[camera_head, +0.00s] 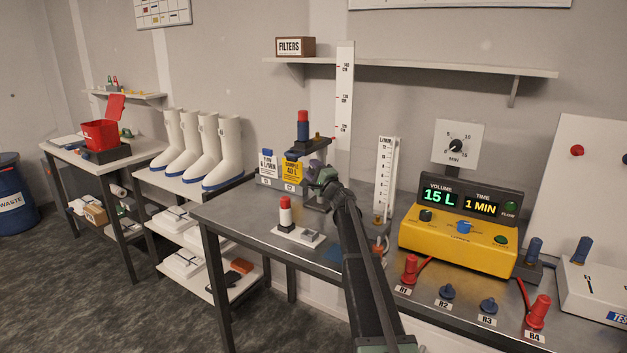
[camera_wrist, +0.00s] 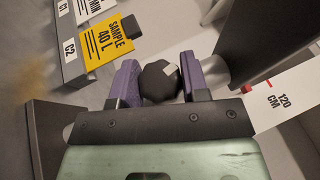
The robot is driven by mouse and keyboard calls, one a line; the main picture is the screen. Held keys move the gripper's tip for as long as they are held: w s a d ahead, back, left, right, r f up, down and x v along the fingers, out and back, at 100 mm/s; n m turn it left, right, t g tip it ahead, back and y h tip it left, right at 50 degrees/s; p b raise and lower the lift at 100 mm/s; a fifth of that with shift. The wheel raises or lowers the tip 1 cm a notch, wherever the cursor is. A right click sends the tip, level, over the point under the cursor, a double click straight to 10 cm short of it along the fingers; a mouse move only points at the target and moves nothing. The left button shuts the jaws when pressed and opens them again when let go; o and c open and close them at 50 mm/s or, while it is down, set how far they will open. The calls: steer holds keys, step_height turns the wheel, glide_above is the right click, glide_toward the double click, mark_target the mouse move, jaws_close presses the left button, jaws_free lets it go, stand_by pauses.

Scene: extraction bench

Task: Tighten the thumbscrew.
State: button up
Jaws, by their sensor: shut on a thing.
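The thumbscrew (camera_wrist: 158,82) is a dark faceted knob with a pale mark on its upper right side. In the wrist view it sits between the two purple fingers of my gripper (camera_wrist: 157,76), which is shut on it. In the head view my gripper (camera_head: 318,173) is just below the dark carriage (camera_head: 310,144) beside the tall height ruler (camera_head: 343,100); the thumbscrew cannot be made out there. A red and blue cylinder (camera_head: 303,125) stands upright on the carriage. The carriage pointer is near the ruler's 120 cm mark.
A yellow "SAMPLE 40 L" card (camera_head: 293,170) stands close left of my gripper. A red-and-white cylinder (camera_head: 285,213) stands on the bench (camera_head: 235,215) in front. A flow tube (camera_head: 385,180) and a yellow control box (camera_head: 455,245) are to the right. A shelf (camera_head: 430,68) hangs above.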

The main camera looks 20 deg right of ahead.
steer(key=o, duration=0.9)
